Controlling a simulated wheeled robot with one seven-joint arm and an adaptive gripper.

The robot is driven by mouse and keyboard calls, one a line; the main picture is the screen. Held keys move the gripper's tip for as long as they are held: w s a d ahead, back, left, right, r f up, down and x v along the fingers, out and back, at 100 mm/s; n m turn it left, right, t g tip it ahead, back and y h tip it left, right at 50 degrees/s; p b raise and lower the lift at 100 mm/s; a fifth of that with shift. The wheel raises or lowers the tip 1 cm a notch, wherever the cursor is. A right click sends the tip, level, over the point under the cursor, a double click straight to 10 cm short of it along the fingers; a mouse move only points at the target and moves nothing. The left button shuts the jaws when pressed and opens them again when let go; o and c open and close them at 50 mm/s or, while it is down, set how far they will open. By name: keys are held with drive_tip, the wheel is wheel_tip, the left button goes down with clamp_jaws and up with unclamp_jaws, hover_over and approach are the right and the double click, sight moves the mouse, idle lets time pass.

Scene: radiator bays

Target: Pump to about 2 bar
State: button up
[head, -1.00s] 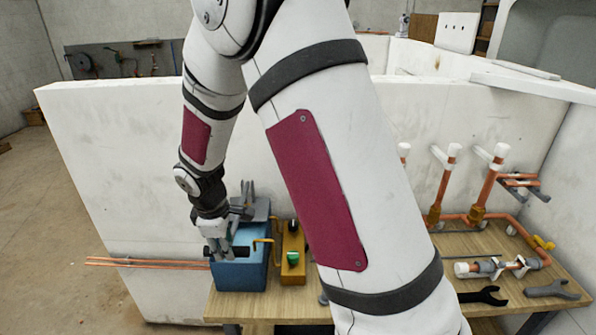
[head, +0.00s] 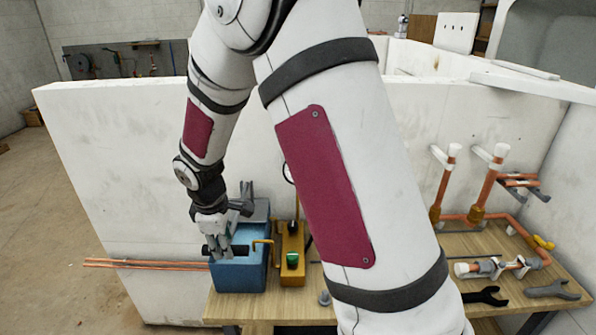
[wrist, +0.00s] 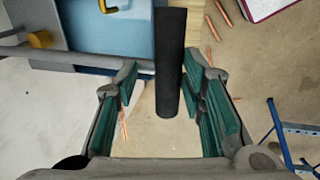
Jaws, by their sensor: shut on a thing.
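The blue test pump (head: 238,277) stands at the left end of the wooden bench. My gripper (head: 226,248) is over its top, shut on the black pump handle (head: 211,251). In the wrist view, the handle (wrist: 169,70) lies between the green-padded fingers (wrist: 165,108), with a grey bar beside it.
Copper pipes with white caps (head: 487,185) rise at the bench's right. Wrenches (head: 552,289) lie at the front right. Long copper tubes (head: 140,264) stick out left of the pump. A pale wall (head: 110,170) stands behind. Floor at left is open.

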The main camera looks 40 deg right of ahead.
drive_tip(key=shift+w+d+r, duration=0.2)
drive_tip(key=shift+d+r, duration=0.05)
drive_tip(key=shift+r, duration=0.35)
drive_tip(key=shift+w+d+r, duration=0.2)
drive_tip(key=shift+d+r, duration=0.05)
drive_tip(key=shift+r, duration=0.3)
drive_tip(key=shift+c, duration=0.2)
drive_tip(key=shift+g+y, duration=0.6)
drive_tip(key=shift+g, duration=0.2)
drive_tip(key=shift+w+d+r, duration=0.15)
drive_tip(key=shift+w+r, duration=0.05)
drive_tip(key=shift+r, duration=0.55)
drive_tip(key=shift+w+d+r, duration=0.15)
drive_tip(key=shift+w+r, duration=0.05)
drive_tip(key=shift+r, duration=0.55)
drive_tip(key=shift+w+d+r, duration=0.15)
drive_tip(key=shift+w+r, duration=0.05)
drive_tip(key=shift+r, duration=0.55)
drive_tip(key=shift+s+a+p, duration=0.15)
drive_tip(key=shift+p, duration=0.3)
